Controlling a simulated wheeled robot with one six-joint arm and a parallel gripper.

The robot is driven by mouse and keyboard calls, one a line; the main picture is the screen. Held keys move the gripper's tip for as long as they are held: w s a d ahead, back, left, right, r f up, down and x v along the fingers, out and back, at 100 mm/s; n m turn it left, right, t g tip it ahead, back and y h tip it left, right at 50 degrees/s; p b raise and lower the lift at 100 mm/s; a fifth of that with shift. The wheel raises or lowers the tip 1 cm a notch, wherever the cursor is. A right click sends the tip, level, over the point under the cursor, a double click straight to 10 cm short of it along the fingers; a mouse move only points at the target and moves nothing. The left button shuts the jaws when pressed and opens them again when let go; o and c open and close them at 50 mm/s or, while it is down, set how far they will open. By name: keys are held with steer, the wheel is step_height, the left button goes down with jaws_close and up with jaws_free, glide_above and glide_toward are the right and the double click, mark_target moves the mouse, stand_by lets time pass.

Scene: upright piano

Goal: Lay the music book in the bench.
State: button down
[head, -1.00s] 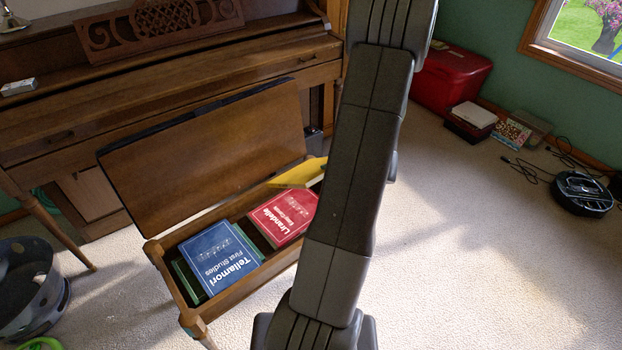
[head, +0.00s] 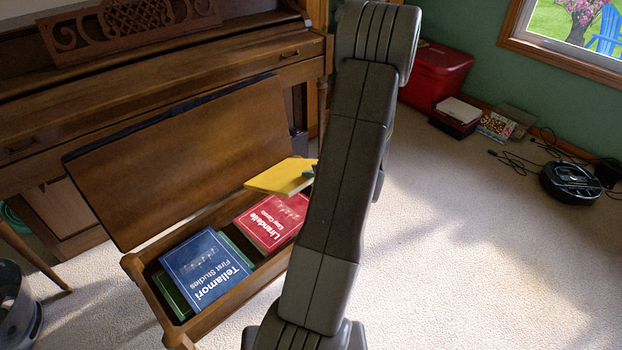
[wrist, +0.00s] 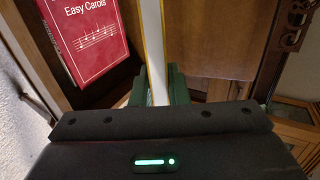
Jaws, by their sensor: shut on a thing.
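The yellow music book (head: 280,177) is held above the open bench, near its back right side. In the wrist view the book (wrist: 155,55) shows edge-on between the two fingers of my gripper (wrist: 157,84), which is shut on it. In the head view my arm hides most of the gripper. The bench (head: 215,315) stands open with its lid (head: 180,165) tilted up toward the piano. The red book also shows in the wrist view (wrist: 88,38).
The piano (head: 150,75) stands behind the bench lid. A grey bin (head: 15,310) is at the left edge. A red chest (head: 432,75) and a black round device (head: 570,182) are along the right wall.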

steer(key=shift+f+b, duration=0.1)
steer(key=shift+b, duration=0.4)
steer(key=shift+f+b, duration=0.3)
steer(key=shift+b, duration=0.15)
steer(key=w+a+f+b, duration=0.1)
steer(key=f+b, duration=0.4)
steer(key=b, duration=0.1)
steer(key=w+a+f+b, duration=0.2)
steer(key=f+b, duration=0.4)
steer(key=b, duration=0.1)
steer(key=shift+w+f+b, duration=0.3)
steer(key=shift+a, duration=0.1)
